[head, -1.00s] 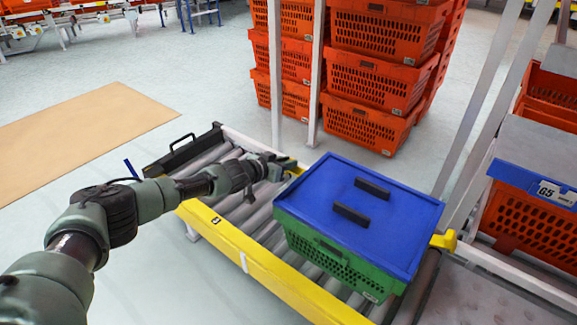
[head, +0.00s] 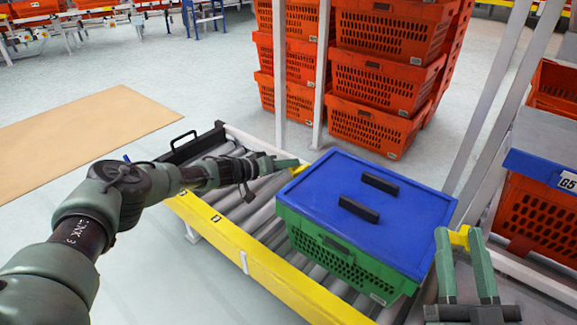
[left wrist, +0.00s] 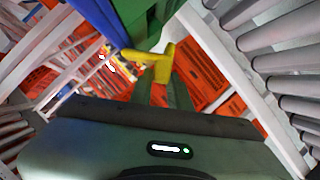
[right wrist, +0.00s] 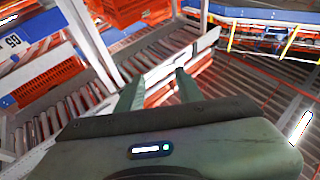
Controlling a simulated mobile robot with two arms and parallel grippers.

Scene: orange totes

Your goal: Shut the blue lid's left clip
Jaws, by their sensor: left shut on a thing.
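The blue lid (head: 340,205) lies on the green crate (head: 345,262) on the roller conveyor. The lid's left clip is yellow and sits at its far left end, small and partly hidden by my left gripper (head: 288,163). In the left wrist view, this yellow clip (left wrist: 160,55) sticks out from the lid's edge, and my left gripper (left wrist: 162,88) is shut on it. The yellow right clip (head: 459,238) juts out at the crate's right end. My right gripper (head: 463,250) is open and empty beside it; the right wrist view shows nothing between its fingers.
The conveyor has a yellow side rail (head: 235,240) at the front and a black end stop (head: 190,147). Stacked orange totes (head: 385,80) and white posts stand behind. A shelf with orange totes (head: 535,215) is at the right. Open rollers lie left of the crate.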

